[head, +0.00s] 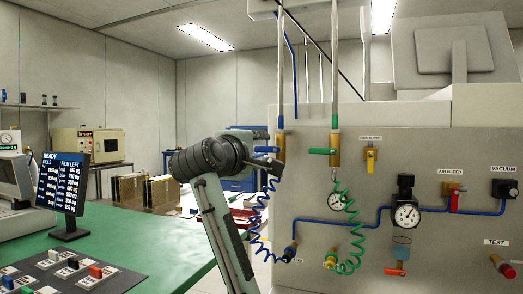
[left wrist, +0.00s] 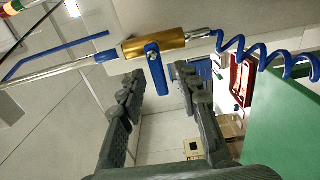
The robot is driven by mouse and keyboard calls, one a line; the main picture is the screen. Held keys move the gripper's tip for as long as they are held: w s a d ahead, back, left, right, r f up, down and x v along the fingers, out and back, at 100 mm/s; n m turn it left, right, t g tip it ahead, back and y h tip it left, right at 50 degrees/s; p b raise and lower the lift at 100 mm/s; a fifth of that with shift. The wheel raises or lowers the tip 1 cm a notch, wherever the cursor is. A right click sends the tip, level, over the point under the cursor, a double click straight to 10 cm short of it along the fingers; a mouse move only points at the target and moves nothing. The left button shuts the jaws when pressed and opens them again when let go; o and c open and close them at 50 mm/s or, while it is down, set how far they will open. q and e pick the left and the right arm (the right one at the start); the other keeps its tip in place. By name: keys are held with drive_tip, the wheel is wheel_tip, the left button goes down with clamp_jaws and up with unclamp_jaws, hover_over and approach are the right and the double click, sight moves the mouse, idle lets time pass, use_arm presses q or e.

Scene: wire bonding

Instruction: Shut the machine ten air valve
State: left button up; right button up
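A brass valve with a blue lever (head: 262,149) sits on the left vertical pipe of the grey panel. The valve's brass body (left wrist: 150,45) and lever (left wrist: 156,68) also show in the left wrist view. The lever stands crosswise to its pipe, and a coiled blue hose (head: 259,215) hangs below. My left gripper (head: 268,164) is at the valve, just below the lever. In the left wrist view my left gripper (left wrist: 160,82) is open, and the lever's free end lies in the gap between its fingertips. I see no clear contact. My right gripper is not in view.
A second valve with a green lever (head: 322,151) and green coiled hose (head: 347,230) is close on the right. Yellow (head: 370,158) and red (head: 454,200) bleed valves and a gauge (head: 406,215) are further right. A green bench (head: 150,245) with a screen (head: 68,185) stands left.

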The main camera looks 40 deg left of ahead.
use_arm(q)
drive_tip(key=v, duration=0.7)
drive_tip(key=shift+s+f, duration=0.1)
idle(0.4)
